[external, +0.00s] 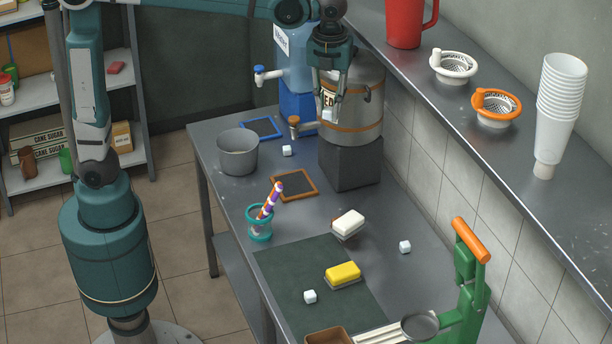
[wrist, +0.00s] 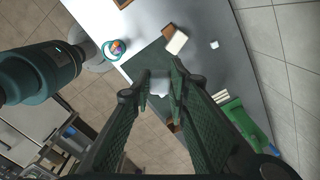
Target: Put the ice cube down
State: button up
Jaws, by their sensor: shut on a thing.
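My gripper (external: 331,100) hangs high over the table, in front of the steel drum dispenser in the external view. In the wrist view its fingers (wrist: 159,88) are shut on a white ice cube (wrist: 158,84), with the dark green mat behind it. The held cube is hard to make out in the external view. Other ice cubes lie on the table: one near the grey pot (external: 287,150), one at the right (external: 405,247), also in the wrist view (wrist: 214,44), and one on the dark mat (external: 310,297).
The mat (external: 285,268) carries a yellow sponge (external: 342,273). A white sponge (external: 348,223), a teal cup with straws (external: 259,225) and an orange-framed square (external: 294,185) are nearby. The green press (external: 470,290) stands front right. A grey pot (external: 238,152) stands at the left edge.

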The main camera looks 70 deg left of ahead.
jog(key=d+f+m, duration=0.3)
jog(key=d+f, duration=0.3)
jog(key=d, duration=0.3)
jog(key=m+p, duration=0.4)
jog(key=m, duration=0.4)
send_over(359, 315)
notch_tip(359, 315, down, 27)
jog(key=shift+r, duration=0.2)
jog(key=shift+f+b, duration=0.5)
jog(key=shift+f, duration=2.6)
jog(key=shift+f, duration=0.1)
jog(key=shift+f, duration=1.8)
jog(key=shift+f+b, duration=0.15)
jog(key=shift+b, duration=0.2)
